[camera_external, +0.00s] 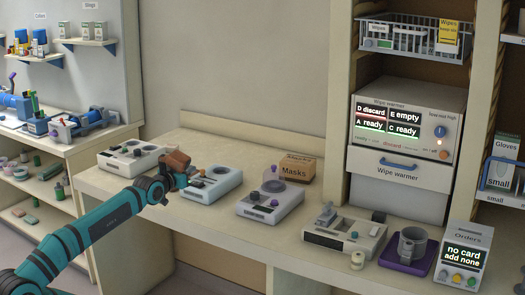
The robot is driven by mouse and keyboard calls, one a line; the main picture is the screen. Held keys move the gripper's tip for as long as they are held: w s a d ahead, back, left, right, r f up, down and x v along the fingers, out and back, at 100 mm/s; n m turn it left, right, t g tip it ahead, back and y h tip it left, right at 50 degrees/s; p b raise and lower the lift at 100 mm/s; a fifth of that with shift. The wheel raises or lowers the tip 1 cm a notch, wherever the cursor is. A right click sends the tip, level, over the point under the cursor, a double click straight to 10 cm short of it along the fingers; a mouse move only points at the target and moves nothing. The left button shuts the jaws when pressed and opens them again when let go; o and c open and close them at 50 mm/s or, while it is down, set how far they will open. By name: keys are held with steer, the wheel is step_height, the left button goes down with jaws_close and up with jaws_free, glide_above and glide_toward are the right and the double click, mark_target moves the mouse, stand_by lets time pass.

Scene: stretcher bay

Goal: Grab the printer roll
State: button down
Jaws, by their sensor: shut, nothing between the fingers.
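A small pale roll (357,261), which looks like the printer roll, sits near the front edge of the counter. It is just in front of a beige device (343,236) with a raised grey part on top. My gripper (196,174) is far to the left of the roll, above the counter by a pale blue-grey device (214,184). It is shut and empty. The fingertips are small and partly lost against the devices behind them. The roll is fully in view and nothing touches it.
A Masks box (297,170) is behind. Bare counter (237,222) lies along the front.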

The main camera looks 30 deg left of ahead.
steer(key=c, duration=0.8)
jaws_free()
steer(key=w+d+r+m+g+h, duration=0.2)
steer(key=w+d+g, duration=0.45)
steer(key=d, duration=0.75)
steer(key=w+d+r+m+g+h, duration=0.2)
steer(key=w+d+g, duration=0.2)
steer(key=w+d, duration=0.75)
steer(key=m+g+y, duration=0.4)
steer(key=g, duration=0.3)
glide_above(358, 255)
step_height(358, 255, down, 6)
steer(key=f, duration=1.1)
steer(key=shift+w+a+f, duration=0.2)
steer(key=shift+a, duration=0.05)
steer(key=shift+s+d+f, duration=0.1)
steer(key=shift+d+f, duration=0.05)
steer(key=shift+f, duration=1.15)
steer(key=shift+d+f, duration=0.1)
steer(key=shift+f, duration=1.2)
